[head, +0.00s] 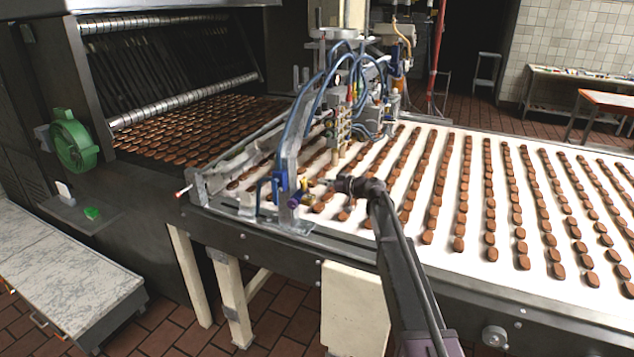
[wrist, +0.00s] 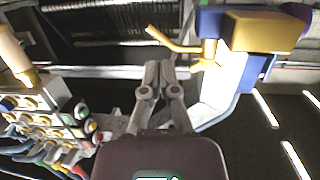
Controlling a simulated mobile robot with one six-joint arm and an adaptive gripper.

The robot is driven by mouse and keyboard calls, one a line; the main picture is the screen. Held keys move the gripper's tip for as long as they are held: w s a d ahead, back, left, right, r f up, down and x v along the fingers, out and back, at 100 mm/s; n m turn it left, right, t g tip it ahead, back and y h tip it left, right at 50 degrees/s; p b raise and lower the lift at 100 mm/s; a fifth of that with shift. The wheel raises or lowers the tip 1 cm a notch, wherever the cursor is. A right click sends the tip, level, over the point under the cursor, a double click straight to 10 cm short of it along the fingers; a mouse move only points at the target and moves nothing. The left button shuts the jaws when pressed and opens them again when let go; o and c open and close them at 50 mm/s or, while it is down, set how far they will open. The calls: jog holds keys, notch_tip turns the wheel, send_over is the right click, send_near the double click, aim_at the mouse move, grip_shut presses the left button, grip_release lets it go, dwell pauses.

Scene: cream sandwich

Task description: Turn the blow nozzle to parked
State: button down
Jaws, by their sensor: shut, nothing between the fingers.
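The blow nozzle seems to be the thin bent yellow tube (wrist: 178,45) by a blue and yellow block (wrist: 262,32) with a purple end, in the wrist view. In the head view the blue fitting (head: 279,186) stands on a bracket at the conveyor's near edge; the tube is too small there to read its angle. My gripper (head: 316,188) reaches in from the right beside this fitting. In the wrist view my gripper (wrist: 162,66) is shut and empty, its fingertips just below the yellow tube. I cannot tell whether they touch it.
A valve and hose cluster (head: 345,105) stands over the belt behind my gripper, and shows at left in the wrist view (wrist: 45,125). The white conveyor (head: 475,240) carries rows of brown biscuits. A dark oven-like machine (head: 85,90) with a green round part stands at left.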

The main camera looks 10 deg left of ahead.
jog(key=w+d+p+v, duration=0.1)
jog(key=w+v, duration=0.1)
jog(key=v, duration=0.8)
jog(key=shift+d, duration=0.3)
jog(key=shift+w, duration=0.15)
jog(key=s+d+f+m+g+h, duration=0.1)
jog(key=s+d+f+m+h, duration=0.1)
jog(key=s, duration=0.5)
jog(key=s+d+f+m+g+h, duration=0.1)
jog(key=s+d+f+m+h, duration=0.1)
jog(key=s+d+f, duration=0.3)
jog(key=s+d+f+m+g+h, duration=0.1)
jog(key=s+d+f+h, duration=0.2)
jog(key=s, duration=0.6)
jog(key=shift+d+f+m, duration=0.25)
jog(key=shift+f+m, duration=0.15)
jog(key=shift+f, duration=0.1)
jog(key=s+d+f+m+g+h, duration=0.1)
jog(key=s+d+f+m+h, duration=0.1)
jog(key=s+d+m+h, duration=0.2)
jog(key=s+d+f+m+g+h, duration=0.1)
jog(key=s+d+m+h, duration=0.3)
jog(key=s+d, duration=0.7)
jog(key=s+f, duration=0.1)
jog(key=s, duration=0.3)
jog(key=shift+s+f+g, duration=0.3)
jog(key=shift+s+f, duration=0.05)
jog(key=shift+a, duration=0.1)
